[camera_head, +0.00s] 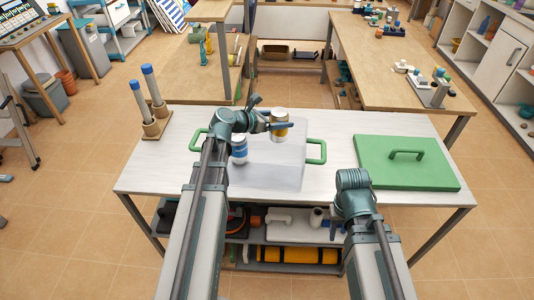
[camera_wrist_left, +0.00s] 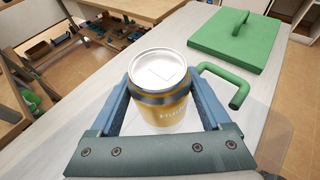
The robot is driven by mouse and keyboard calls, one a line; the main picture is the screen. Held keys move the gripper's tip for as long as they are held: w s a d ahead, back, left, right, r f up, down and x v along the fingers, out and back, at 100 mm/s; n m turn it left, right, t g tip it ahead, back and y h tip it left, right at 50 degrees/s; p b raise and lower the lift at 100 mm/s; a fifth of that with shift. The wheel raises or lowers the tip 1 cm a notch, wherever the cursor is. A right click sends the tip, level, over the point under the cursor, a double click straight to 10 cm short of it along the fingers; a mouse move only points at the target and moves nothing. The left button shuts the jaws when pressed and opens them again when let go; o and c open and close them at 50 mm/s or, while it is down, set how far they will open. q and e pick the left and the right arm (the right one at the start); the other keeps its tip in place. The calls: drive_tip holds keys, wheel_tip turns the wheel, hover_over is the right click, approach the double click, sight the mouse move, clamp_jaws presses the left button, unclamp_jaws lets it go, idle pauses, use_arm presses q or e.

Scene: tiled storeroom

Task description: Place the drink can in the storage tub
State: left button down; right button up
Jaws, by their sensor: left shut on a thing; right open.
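The drink can (camera_head: 280,131) is yellow with a silver-white top. My left gripper (camera_head: 279,125) is shut around it and holds it above the storage tub. In the left wrist view the can (camera_wrist_left: 160,88) sits upright between the two blue fingers. The storage tub (camera_head: 285,170) is a clear, pale box with green handles at its left and right, standing on the white table. One green handle (camera_wrist_left: 236,88) shows beyond the can in the wrist view. My right arm shows at the table's front edge, but its gripper is not visible.
A blue-and-white can (camera_head: 239,151) is at the tub's left side; I cannot tell if it is inside. A green lid (camera_head: 430,172) lies on the table's right. A wooden stand with two blue-tipped posts (camera_head: 156,127) is at the left.

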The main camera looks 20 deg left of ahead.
sight(278, 140)
use_arm(q)
drive_tip(key=shift+f+b, duration=4.5)
drive_tip(key=shift+f, duration=0.25)
drive_tip(key=shift+f, duration=0.2)
unclamp_jaws()
drive_tip(key=shift+r, duration=0.25)
drive_tip(key=p+v, duration=0.3)
drive_tip(key=v, duration=0.4)
drive_tip(key=shift+s, duration=0.2)
drive_tip(key=shift+a, duration=0.15)
